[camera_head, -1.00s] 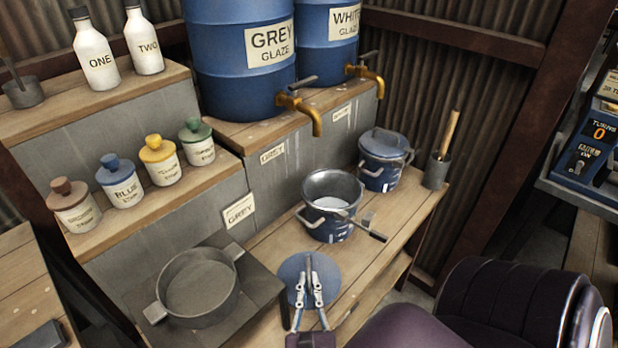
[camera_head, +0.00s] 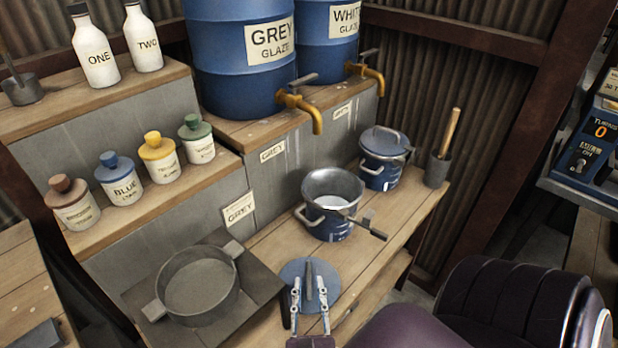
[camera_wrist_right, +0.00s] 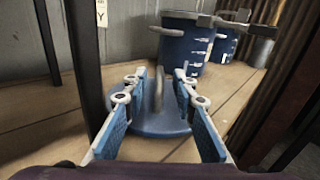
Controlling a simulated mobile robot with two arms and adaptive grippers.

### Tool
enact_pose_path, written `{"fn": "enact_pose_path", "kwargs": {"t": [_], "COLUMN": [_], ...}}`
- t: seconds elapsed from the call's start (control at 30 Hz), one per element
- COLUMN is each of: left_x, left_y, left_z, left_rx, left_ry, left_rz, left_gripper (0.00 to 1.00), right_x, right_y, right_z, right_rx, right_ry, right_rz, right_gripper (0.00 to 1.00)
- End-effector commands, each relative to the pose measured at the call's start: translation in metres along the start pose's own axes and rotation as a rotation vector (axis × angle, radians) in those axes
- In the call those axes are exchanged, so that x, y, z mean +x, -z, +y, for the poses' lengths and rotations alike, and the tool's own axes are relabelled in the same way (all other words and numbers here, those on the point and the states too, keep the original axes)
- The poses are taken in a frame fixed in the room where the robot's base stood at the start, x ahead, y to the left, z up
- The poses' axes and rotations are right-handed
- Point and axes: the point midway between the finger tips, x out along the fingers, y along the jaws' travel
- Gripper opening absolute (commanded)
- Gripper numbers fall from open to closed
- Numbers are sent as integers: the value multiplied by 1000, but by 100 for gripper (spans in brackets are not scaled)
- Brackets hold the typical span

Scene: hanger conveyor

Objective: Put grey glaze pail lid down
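The blue round pail lid (camera_head: 326,274) lies flat on the wooden bench, in front of the open grey glaze pail (camera_head: 322,227). Its upright handle stands between the fingers of my right gripper (camera_head: 309,284). The right wrist view shows the lid (camera_wrist_right: 152,126) resting on the planks and the right gripper's fingers (camera_wrist_right: 160,76) spread, with a gap on each side of the handle. The open pail has pale contents and a dark-handled tool at its rim. My left gripper is not in view.
A lidded blue pail (camera_head: 378,174) and a grey holder with a wooden-handled tool (camera_head: 437,170) stand behind at right. A grey two-handled basin (camera_head: 200,285) is left of the lid. Blue barrels with brass taps (camera_head: 308,112) and shelved jars (camera_head: 120,188) stand behind.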

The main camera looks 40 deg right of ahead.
Motion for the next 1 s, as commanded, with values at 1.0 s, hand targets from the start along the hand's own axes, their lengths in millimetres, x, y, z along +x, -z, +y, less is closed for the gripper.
{"fn": "enact_pose_path", "kwargs": {"t": [1.0], "left_x": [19], "left_y": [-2], "left_z": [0], "left_rx": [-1], "left_ry": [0], "left_rz": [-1], "left_gripper": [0], "right_x": [-121], "right_y": [-2], "right_z": [0], "right_rx": [1], "right_ry": [0], "right_rz": [0], "right_gripper": [25]}}
